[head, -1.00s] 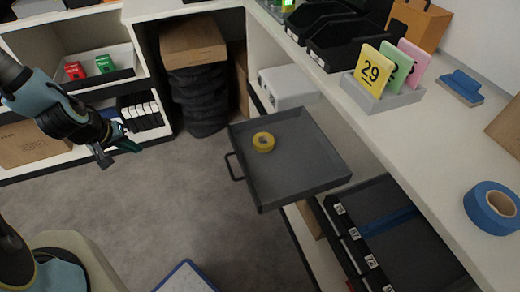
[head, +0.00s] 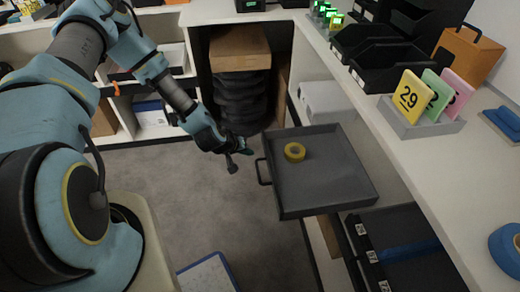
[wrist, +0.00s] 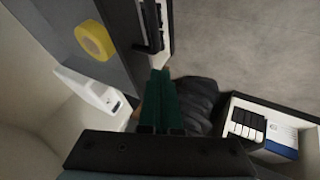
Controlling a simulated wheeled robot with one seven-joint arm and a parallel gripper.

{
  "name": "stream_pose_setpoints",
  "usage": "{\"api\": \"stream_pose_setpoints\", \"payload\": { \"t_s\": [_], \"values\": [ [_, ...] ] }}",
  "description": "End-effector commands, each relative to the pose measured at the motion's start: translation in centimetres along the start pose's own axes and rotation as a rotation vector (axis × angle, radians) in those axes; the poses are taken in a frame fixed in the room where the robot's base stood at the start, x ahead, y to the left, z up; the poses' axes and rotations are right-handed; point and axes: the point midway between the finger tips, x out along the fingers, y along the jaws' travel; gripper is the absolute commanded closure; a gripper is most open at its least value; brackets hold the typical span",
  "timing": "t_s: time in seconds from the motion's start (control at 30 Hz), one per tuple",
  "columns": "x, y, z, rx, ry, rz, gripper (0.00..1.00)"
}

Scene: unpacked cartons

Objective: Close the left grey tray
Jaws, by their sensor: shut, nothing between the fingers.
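The grey tray (head: 325,185) is pulled out from under the right-hand counter, with a dark handle (head: 263,171) on its left side. A yellow tape roll (head: 294,152) lies in it. My gripper (head: 240,158) is left of the tray, near the handle and apart from it. In the wrist view my shut, empty green fingers (wrist: 161,95) point toward the handle (wrist: 150,28). The tray's grey floor (wrist: 70,15) and the tape roll (wrist: 95,40) show at upper left there.
A white box (head: 325,100) sits on the shelf behind the tray. Black drawers (head: 395,245) stand below and right of it. Stacked dark tyre-like rings (head: 240,98) under a cardboard box (head: 240,48) are at the back. The carpet (head: 190,215) left of the tray is mostly clear.

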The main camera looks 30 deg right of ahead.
Motion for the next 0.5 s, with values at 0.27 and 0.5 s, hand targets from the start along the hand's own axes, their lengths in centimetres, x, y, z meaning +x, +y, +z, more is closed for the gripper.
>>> {"api": "stream_pose_setpoints", "payload": {
  "t_s": [0.27, 0.5],
  "values": [
    [2.0, 3.0, 0.0, 0.001, -0.001, 0.001, 1.00],
    [2.4, 3.5, 0.0, 0.000, 0.000, -0.001, 1.00]
  ]
}}
